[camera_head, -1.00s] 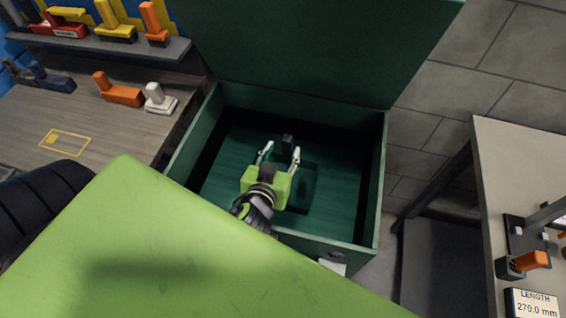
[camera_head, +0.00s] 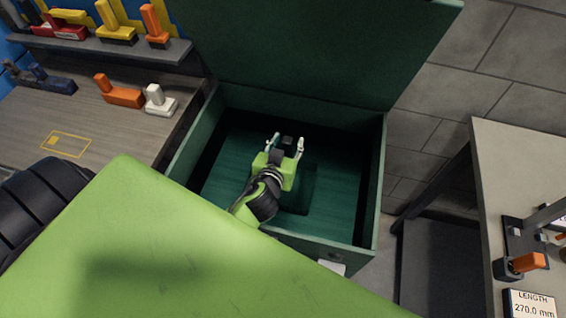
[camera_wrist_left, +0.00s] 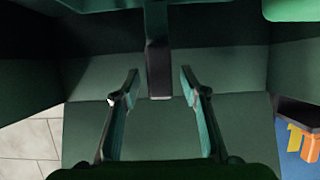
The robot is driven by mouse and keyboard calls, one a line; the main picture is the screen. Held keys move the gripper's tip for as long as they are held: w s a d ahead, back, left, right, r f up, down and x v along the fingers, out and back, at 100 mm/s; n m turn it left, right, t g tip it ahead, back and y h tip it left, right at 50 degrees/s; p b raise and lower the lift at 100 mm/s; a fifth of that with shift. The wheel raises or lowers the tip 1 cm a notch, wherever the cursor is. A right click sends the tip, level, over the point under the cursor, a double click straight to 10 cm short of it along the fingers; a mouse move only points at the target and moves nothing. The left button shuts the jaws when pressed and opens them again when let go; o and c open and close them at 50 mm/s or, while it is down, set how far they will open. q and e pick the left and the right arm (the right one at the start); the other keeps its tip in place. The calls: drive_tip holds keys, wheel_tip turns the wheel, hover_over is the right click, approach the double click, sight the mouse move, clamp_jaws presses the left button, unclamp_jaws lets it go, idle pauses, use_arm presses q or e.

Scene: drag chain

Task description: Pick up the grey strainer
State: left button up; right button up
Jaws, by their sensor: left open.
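A small dark grey piece, which looks like the grey strainer (camera_head: 287,139), is inside the green box (camera_head: 228,180). In the left wrist view the strainer (camera_wrist_left: 158,55) shows as an upright dark bar meeting a wider crosspiece at the top edge. My left gripper (camera_head: 286,144) is open, reaching down into the box. Its fingertips stand on either side of the dark piece in the head view. In the left wrist view the open fingers (camera_wrist_left: 159,78) flank the bar's near end, with gaps on both sides. My right gripper is out of view.
The box's raised lid (camera_head: 315,50) stands behind, and its walls surround my gripper. A workbench (camera_head: 95,125) at left holds an orange tool (camera_head: 121,97) and a white tool (camera_head: 160,102); a shelf above holds more. Another table (camera_head: 520,165) is at right.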

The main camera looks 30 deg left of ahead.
use_arm(q)
drive_tip(key=shift+c, duration=0.3)
drive_tip(key=shift+r, duration=0.1)
clamp_jaws()
